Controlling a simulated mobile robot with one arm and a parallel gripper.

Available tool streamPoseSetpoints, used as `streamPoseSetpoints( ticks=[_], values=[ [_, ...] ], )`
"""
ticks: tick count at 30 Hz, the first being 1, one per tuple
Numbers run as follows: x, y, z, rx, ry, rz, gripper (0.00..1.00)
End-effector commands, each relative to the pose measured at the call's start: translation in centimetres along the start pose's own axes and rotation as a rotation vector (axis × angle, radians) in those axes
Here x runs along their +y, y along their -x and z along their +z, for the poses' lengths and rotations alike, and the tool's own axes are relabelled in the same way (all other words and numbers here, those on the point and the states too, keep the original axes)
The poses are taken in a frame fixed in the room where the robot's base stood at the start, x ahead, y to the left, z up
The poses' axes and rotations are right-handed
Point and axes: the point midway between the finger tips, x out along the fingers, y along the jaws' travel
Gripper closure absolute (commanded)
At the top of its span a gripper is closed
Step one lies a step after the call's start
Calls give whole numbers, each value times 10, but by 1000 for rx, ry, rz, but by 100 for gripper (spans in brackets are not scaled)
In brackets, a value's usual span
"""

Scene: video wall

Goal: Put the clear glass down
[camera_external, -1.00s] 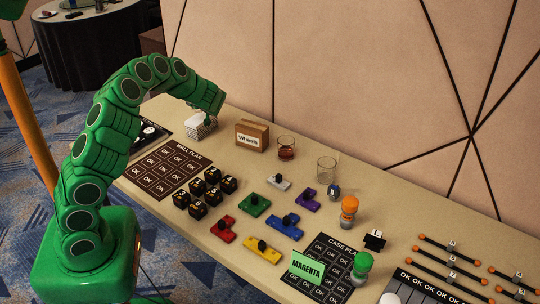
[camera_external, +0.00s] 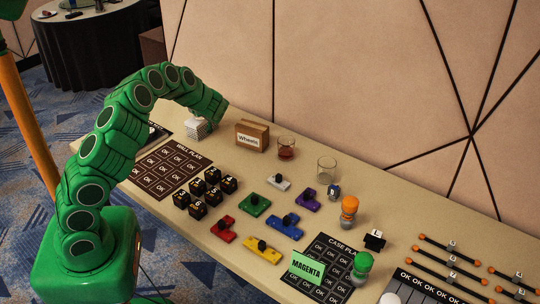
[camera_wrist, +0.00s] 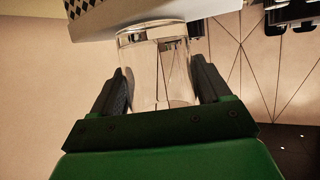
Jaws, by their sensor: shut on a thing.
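In the wrist view, my gripper (camera_wrist: 160,68) is shut on a clear glass (camera_wrist: 160,92), with one dark finger on each side of it. The glass rim lies close under a white box with a black diamond pattern (camera_wrist: 118,15); I cannot tell whether they touch. In the external view, my gripper is at the arm's end, beside the white box (camera_external: 195,127) at the table's far left, and the held glass cannot be made out there. Another clear glass (camera_external: 326,170) stands empty on the table, right of a glass with brown liquid (camera_external: 286,148).
A cardboard box labelled Wheels (camera_external: 252,136) stands right of the white box. Black numbered cubes (camera_external: 205,187), coloured pieces (camera_external: 285,226) and dark plan boards (camera_external: 168,168) cover the table's front. A wall (camera_external: 370,90) runs behind the table.

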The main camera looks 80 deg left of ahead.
Motion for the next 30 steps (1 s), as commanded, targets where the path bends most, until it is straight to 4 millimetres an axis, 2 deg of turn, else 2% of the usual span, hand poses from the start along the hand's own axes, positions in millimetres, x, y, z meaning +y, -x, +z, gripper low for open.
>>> streamPoseSetpoints(
  ticks=[3,4,8,20,26,30],
  values=[
    [0,-1,2,1,0,0,64],
    [0,-1,2,0,0,0,22],
    [0,-1,2,0,0,0,2],
    [0,0,-1,-1,0,0,0],
    [1,15,0,-4,0,3,0],
    [1,31,0,-3,0,3,0]
  ],
)
